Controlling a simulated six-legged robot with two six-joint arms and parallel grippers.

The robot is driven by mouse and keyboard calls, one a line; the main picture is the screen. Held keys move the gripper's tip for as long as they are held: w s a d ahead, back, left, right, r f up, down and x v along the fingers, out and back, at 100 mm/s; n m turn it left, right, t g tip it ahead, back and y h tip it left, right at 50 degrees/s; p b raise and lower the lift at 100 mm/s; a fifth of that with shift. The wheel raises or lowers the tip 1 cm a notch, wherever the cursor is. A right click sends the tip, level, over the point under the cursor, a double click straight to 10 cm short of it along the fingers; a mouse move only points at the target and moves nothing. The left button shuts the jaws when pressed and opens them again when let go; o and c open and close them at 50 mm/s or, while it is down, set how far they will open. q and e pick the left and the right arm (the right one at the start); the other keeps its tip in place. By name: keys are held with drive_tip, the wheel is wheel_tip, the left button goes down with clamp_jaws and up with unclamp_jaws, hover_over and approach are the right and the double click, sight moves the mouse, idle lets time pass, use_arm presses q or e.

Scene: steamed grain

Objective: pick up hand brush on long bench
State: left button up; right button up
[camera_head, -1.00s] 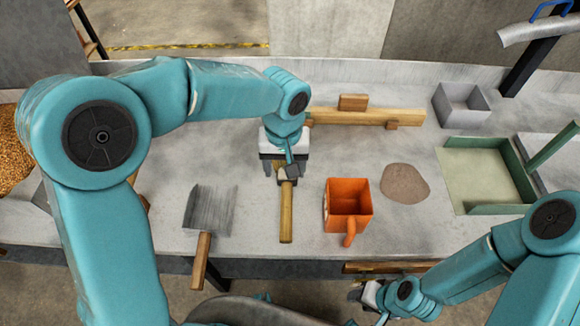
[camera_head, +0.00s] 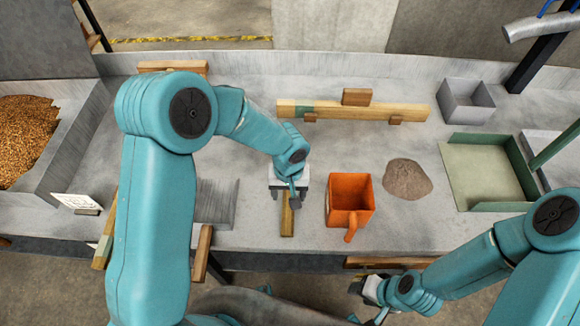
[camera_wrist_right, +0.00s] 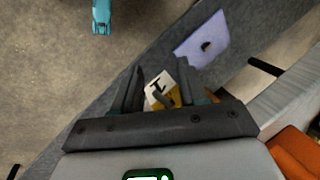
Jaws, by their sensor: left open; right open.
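A wooden handle (camera_head: 287,222), which looks like the hand brush's, lies on the long bench (camera_head: 262,238) and points to its front edge. The rest of that tool is hidden under my left gripper (camera_head: 288,200), so I cannot see its head. My left gripper is open, directly above the handle, pointing down; whether it touches the handle is unclear. My right gripper (camera_head: 366,298) is beyond the bench's front edge, low at the right. In the right wrist view its fingers (camera_wrist_right: 158,92) are apart, with a white and yellow piece showing behind them.
A grey dustpan (camera_head: 216,203) with a wooden handle lies left of the brush handle, partly behind my left arm. An orange scoop-like container (camera_head: 350,192) stands close on the right. A brown mound (camera_head: 408,179), green tray (camera_head: 487,175) and grey box (camera_head: 466,100) are further right.

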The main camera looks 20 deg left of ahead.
use_arm(q)
drive_tip(key=shift+f, duration=0.4)
clamp_jaws()
idle(1.1)
